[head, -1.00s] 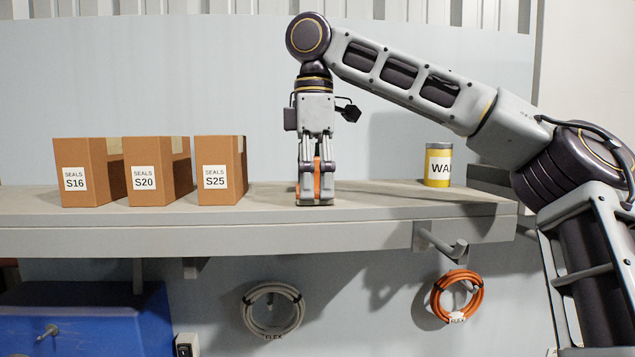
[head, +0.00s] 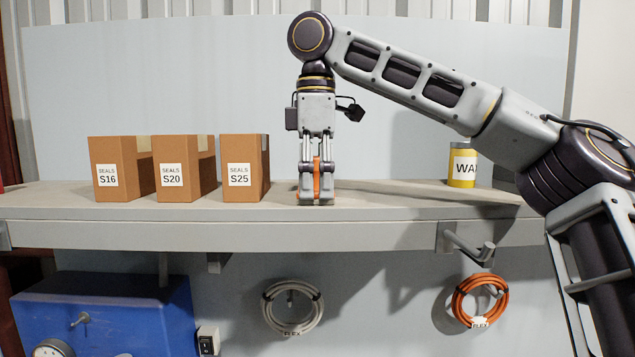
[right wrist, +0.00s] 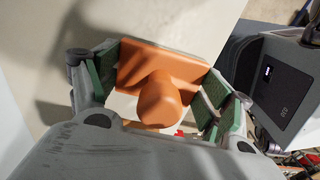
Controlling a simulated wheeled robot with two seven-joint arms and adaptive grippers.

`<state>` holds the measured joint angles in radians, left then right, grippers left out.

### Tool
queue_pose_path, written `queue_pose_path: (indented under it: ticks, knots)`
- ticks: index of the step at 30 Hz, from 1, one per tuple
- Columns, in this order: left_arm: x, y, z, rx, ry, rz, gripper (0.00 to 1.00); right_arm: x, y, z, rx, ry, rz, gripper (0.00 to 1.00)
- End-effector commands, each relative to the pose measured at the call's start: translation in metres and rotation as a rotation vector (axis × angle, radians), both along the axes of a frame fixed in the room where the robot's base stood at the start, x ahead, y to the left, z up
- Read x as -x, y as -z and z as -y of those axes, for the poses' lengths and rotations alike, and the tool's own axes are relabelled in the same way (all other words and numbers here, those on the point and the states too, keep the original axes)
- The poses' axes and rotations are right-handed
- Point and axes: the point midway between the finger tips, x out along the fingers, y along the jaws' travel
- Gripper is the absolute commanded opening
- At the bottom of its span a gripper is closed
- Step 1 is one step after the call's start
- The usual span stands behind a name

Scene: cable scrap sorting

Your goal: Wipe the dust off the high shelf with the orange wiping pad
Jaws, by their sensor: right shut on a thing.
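The high shelf (head: 390,208) is a long grey board running across the head view. My right gripper (head: 317,200) points straight down at the shelf's front part, just right of the box marked S25. It is shut on the orange wiping pad (head: 317,168), whose orange shows between the fingers. In the right wrist view the pad (right wrist: 190,68) and its round knob sit between the green-lined fingers, over the pale shelf top. The pad's underside is hidden, and it appears to be at the shelf surface. The dust is hard to tell from shadow. My left gripper is not in view.
Cardboard boxes S16 (head: 118,168), S20 (head: 180,168) and S25 (head: 240,168) stand left of the gripper. A yellow can (head: 462,166) stands farther right. Bare shelf lies between gripper and can. Grey (head: 293,307) and orange (head: 480,300) cable coils hang below.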

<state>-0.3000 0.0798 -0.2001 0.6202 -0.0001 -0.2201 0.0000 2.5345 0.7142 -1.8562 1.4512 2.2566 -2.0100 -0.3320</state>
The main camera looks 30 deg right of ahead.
Motion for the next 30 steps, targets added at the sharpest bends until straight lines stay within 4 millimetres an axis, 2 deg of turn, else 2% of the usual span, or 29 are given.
queue_pose_path:
  ticks: [18,30]
  knots:
    - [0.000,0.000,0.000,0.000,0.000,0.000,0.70,-0.021,-0.001,0.011,0.000,0.001,-0.001,0.58]
    - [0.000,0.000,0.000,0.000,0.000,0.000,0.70,-0.021,-0.002,0.012,0.000,0.001,-0.001,0.58]
